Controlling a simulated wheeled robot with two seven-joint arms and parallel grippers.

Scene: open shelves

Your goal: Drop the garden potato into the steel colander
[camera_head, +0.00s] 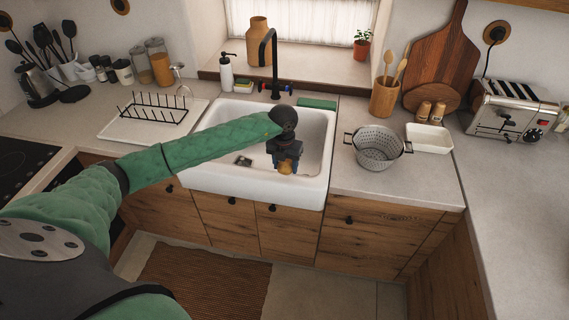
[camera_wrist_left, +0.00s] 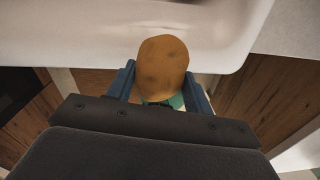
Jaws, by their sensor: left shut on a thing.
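The brown potato (camera_head: 286,168) is held in my left gripper (camera_head: 285,163), above the front part of the white sink. In the left wrist view the potato (camera_wrist_left: 162,68) sits between the two blue fingers of my left gripper (camera_wrist_left: 161,88), which is shut on it. The steel colander (camera_head: 377,152) is grey with holes and two side handles. It stands on the counter to the right of the sink, apart from the gripper, and its inside looks empty. My right gripper is not in view.
The white sink (camera_head: 316,150) lies under the gripper, with a black faucet (camera_head: 274,62) behind it. A white dish (camera_head: 429,139) stands right of the colander, and a utensil crock (camera_head: 384,98) behind it. Counter in front of the colander is clear.

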